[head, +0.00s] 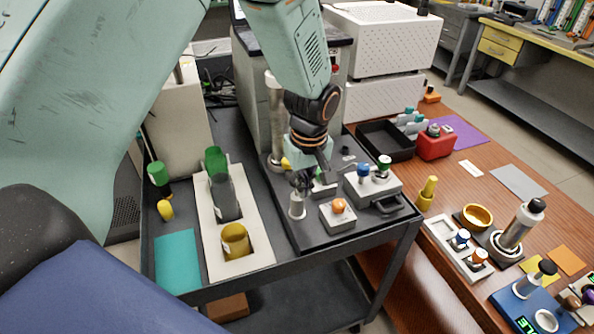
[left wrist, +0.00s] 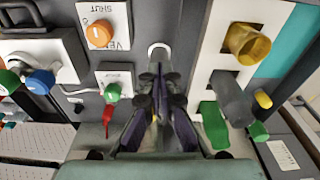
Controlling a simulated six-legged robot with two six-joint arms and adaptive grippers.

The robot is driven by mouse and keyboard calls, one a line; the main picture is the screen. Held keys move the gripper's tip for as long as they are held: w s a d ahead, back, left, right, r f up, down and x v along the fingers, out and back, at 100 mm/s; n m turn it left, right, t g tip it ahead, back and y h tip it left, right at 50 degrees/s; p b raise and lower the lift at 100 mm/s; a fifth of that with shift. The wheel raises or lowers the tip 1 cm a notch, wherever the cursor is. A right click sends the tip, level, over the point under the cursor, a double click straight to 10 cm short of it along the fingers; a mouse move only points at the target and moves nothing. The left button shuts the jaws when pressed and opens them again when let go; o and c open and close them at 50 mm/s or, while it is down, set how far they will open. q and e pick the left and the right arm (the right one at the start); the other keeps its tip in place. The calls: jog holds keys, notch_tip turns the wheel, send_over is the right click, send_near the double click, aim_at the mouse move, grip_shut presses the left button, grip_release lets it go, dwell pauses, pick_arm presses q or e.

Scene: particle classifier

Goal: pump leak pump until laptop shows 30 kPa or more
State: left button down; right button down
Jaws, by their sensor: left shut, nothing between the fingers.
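My left gripper (head: 300,182) is shut and empty, pointing down just over a small white upright cylinder (head: 297,206) on the dark cart-top board. This cylinder looks like the leak pump, but I cannot be sure. In the left wrist view the shut fingers (left wrist: 158,80) lie in front of the round white piece (left wrist: 158,48), hiding most of it; I cannot tell whether they touch it. A dark-edged device (head: 240,10) at the top may be the laptop; my left arm covers most of that area and no pressure reading shows. My right gripper is not in view.
A white box with an orange knob (head: 338,207) stands close right of the gripper. A box with blue and green knobs (head: 372,185) is beyond it.

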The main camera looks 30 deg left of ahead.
pick_arm(q)
jog(key=shift+d+r, duration=0.1)
jog(key=shift+d, duration=0.1)
jog(key=shift+r, duration=0.1)
notch_tip(320, 180, up, 12)
jog(key=shift+s+d, duration=0.4)
jog(key=shift+d, duration=0.05)
jog(key=shift+s+d, duration=0.1)
dwell(0.5)
